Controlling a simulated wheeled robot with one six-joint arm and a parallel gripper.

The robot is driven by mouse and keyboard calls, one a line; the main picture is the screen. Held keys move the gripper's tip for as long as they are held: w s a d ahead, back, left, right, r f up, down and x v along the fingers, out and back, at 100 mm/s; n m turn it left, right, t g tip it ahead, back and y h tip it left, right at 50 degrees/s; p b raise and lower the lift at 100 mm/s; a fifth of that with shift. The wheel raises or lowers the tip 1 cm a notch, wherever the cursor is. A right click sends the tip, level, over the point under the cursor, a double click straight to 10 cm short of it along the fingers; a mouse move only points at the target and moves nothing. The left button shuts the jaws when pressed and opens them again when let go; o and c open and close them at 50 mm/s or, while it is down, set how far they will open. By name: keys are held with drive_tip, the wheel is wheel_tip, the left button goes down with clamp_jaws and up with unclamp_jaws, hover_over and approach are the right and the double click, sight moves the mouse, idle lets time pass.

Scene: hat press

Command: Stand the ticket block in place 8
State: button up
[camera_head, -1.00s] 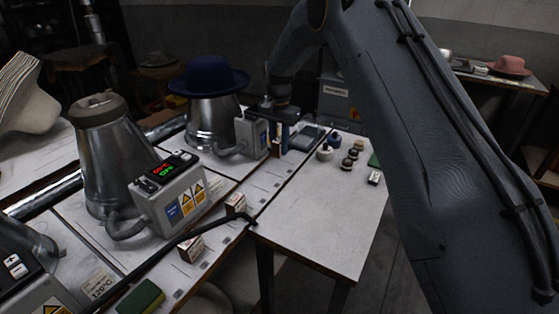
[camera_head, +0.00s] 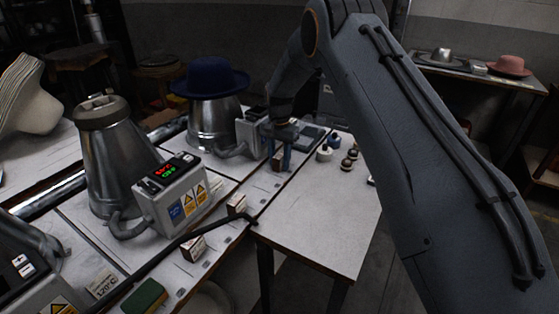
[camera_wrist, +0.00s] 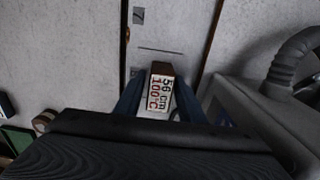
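The ticket block (camera_wrist: 160,92) is a small block with a dark brown edge and a white label reading "56 cm 100°C". In the wrist view it sits between the two blue fingers of my gripper (camera_wrist: 160,84), which appear closed on its sides. In the head view my gripper (camera_head: 279,150) points down at the far part of the bench's front strip, with the block (camera_head: 277,161) low between the fingers. I cannot tell whether its underside touches the surface. The number of the place below is not readable.
Similar blocks stand along the strip, one (camera_head: 237,204) at mid-bench and one (camera_head: 193,248) nearer. A grey control box (camera_head: 250,131) and a blue hat (camera_head: 210,80) are close to my gripper. Small round items (camera_head: 347,161) stand on the side table (camera_head: 315,225), whose front is clear.

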sight(279, 155)
drive_tip(key=shift+o, duration=0.4)
drive_tip(key=shift+r, duration=0.25)
wheel_tip(279, 155, up, 10)
drive_tip(key=b, duration=0.3)
drive_tip(key=shift+r, duration=0.1)
drive_tip(key=s+d+r+n, duration=0.1)
drive_tip(key=s+d+n, duration=0.1)
drive_tip(key=s+d, duration=0.45)
drive_tip(key=s+d+r+n, duration=0.1)
drive_tip(key=s+d, duration=0.2)
drive_tip(key=s, duration=0.6)
drive_tip(key=s+d+f+n, duration=0.1)
drive_tip(key=s+d+n, duration=0.1)
drive_tip(key=s, duration=0.9)
drive_tip(key=s+d+f+n, duration=0.1)
drive_tip(key=s+d+f, duration=0.1)
drive_tip(key=s, duration=1)
drive_tip(key=shift+d+f+n+t, duration=0.3)
drive_tip(key=shift+d+n, duration=0.1)
drive_tip(key=shift+d, duration=0.5)
